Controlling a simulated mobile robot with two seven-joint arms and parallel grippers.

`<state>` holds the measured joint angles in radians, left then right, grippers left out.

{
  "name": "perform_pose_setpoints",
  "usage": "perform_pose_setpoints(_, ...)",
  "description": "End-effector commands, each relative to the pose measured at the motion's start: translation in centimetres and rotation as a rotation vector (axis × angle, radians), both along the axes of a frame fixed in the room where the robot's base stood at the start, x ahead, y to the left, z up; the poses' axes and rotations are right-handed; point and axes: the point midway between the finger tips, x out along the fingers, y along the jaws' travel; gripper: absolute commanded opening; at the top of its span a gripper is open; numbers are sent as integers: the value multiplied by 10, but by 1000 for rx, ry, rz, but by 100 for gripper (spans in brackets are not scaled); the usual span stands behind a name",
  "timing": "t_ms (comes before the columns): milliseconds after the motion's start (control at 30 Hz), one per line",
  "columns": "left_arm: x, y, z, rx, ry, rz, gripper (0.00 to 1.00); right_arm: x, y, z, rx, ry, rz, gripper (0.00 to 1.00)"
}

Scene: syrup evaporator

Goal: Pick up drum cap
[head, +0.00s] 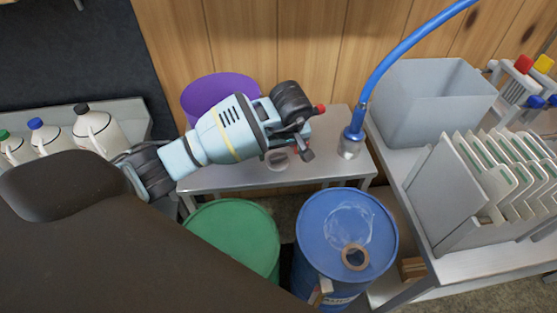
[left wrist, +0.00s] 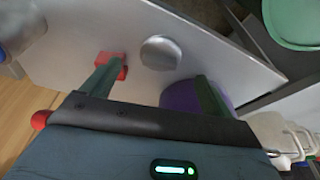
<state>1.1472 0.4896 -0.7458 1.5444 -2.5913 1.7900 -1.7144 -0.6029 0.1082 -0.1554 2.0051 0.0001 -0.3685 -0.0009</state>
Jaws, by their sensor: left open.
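A round grey disc that looks like the drum cap (head: 278,158) lies on the metal table (head: 225,180), just below my left gripper (head: 290,148) in the head view. In the left wrist view the cap (left wrist: 160,52) shows as a smooth grey disc between the two green fingers of my left gripper (left wrist: 161,72), a little beyond their tips. The gripper is open and empty, pointing down over the table. The blue drum (head: 335,215) stands in front of the table with a ringed opening (head: 355,257) in its top. My right gripper is not in view.
A purple bucket (head: 215,92) is behind my left arm. A green drum (head: 235,232) stands left of the blue one.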

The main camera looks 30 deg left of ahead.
Motion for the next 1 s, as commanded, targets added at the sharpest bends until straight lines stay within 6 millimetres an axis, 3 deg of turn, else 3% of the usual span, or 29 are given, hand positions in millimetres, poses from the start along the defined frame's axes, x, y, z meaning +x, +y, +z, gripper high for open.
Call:
perform_pose_setpoints(267, 2, 3, -12, -2, 1, 1, 86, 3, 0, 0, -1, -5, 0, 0)
perform_pose_setpoints(600, 10, 14, -53, -2, 1, 2, 86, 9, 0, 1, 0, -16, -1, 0)
perform_pose_setpoints(900, 12, 16, -55, -1, -2, 0, 86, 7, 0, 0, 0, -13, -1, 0)
perform_pose_setpoints(1000, 12, 16, -55, -1, -2, 0, 73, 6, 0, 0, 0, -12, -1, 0)
